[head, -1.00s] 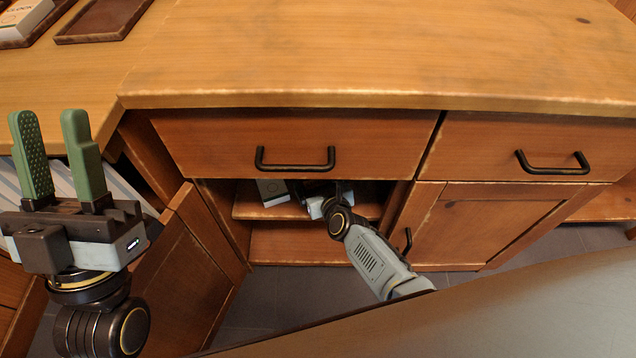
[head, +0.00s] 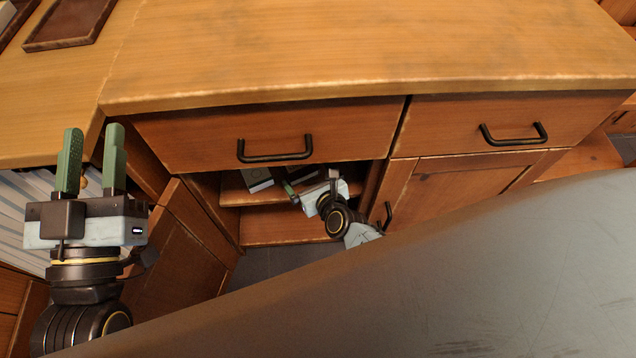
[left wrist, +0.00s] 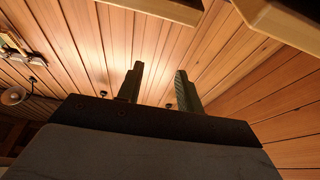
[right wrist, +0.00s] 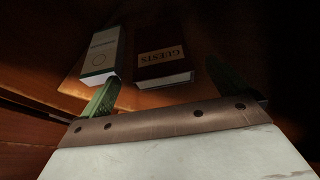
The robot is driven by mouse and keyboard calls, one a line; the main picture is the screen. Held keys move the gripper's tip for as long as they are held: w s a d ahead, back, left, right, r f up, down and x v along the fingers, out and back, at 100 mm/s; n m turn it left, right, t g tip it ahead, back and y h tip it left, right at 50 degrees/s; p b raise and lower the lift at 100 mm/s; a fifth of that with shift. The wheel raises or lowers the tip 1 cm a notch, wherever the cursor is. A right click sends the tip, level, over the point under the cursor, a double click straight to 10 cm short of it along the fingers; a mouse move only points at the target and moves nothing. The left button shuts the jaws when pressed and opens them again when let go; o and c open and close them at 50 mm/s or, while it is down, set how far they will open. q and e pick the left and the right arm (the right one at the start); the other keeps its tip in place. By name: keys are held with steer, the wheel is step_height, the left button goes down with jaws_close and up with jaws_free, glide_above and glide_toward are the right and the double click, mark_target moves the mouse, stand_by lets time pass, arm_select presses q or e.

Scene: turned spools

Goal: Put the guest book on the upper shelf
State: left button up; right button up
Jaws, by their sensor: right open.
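The guest book (right wrist: 158,68), dark red with a "GUESTS" label, lies on a wooden shelf board inside the open cabinet, upside down in the right wrist view. A pale box (right wrist: 102,52) lies left of it; in the head view a grey box (head: 257,179) shows on the upper board (head: 232,198). My right gripper (right wrist: 162,72) is open and empty, its fingers spread at the book's near end; contact cannot be told. In the head view my right gripper (head: 293,188) is at the cabinet opening and partly hides the contents. My left gripper (head: 93,148) is open, empty and raised, left of the cabinet.
An open cabinet door (head: 180,245) stands left of the opening. A closed drawer (head: 270,130) is above it, and a closed door (head: 460,185) to its right. The wooden countertop (head: 350,50) is mostly bare, with a brown tray (head: 68,22) at back left.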

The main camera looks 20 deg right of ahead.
arm_select(q)
step_height(320, 180, down, 9)
steer(key=a+g+y+p, duration=0.1)
steer(key=g+y+p, duration=0.1)
steer(key=g, duration=0.3)
steer(key=shift+w+a+g, duration=0.2)
steer(key=shift+a+g, duration=0.05)
steer(key=shift+g, duration=0.15)
arm_select(e)
steer(key=shift+v, duration=2.5)
arm_select(q)
steer(key=shift+r, duration=0.1)
